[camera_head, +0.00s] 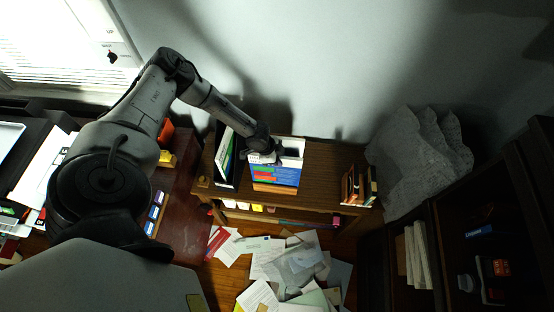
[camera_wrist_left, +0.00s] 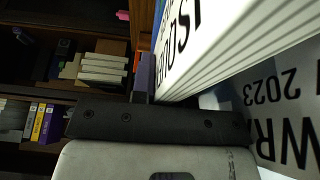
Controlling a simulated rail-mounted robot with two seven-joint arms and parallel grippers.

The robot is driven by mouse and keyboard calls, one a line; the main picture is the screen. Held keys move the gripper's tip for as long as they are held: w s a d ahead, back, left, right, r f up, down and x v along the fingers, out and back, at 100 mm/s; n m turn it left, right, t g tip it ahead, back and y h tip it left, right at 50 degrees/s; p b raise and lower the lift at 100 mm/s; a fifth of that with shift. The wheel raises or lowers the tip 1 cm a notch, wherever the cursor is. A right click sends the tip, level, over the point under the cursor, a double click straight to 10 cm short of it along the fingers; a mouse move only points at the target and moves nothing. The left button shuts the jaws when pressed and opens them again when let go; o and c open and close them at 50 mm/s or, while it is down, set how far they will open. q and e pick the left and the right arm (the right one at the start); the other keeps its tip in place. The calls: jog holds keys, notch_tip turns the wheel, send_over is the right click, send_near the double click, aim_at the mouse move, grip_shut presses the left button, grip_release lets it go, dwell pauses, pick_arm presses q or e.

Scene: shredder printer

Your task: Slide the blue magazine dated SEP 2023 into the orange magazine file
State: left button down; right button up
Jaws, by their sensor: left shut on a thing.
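My left gripper (camera_head: 264,157) reaches down at the stack of coloured covers on the wooden cabinet. It is shut on a magazine, seemingly the blue one (camera_head: 275,172), whose blue cover shows just below the fingers. In the left wrist view, a greyish-blue cover with "2023" upside down (camera_wrist_left: 272,88) lies close beside the black finger, next to a large white lettered surface (camera_wrist_left: 215,45). The orange magazine file (camera_head: 275,188) shows as an orange strip below the covers. How far the magazine sits inside it is hidden. My right gripper is not in view.
A black file (camera_head: 220,165) with white and green magazines stands left on the cabinet top (camera_head: 325,165). Several small books (camera_head: 357,186) stand at its right end. Papers litter the floor (camera_head: 290,265). A bookcase stands at right.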

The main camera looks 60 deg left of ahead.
pick_arm(q)
notch_tip(320, 180, up, 22)
jog(key=p, duration=1.2)
dwell(0.4)
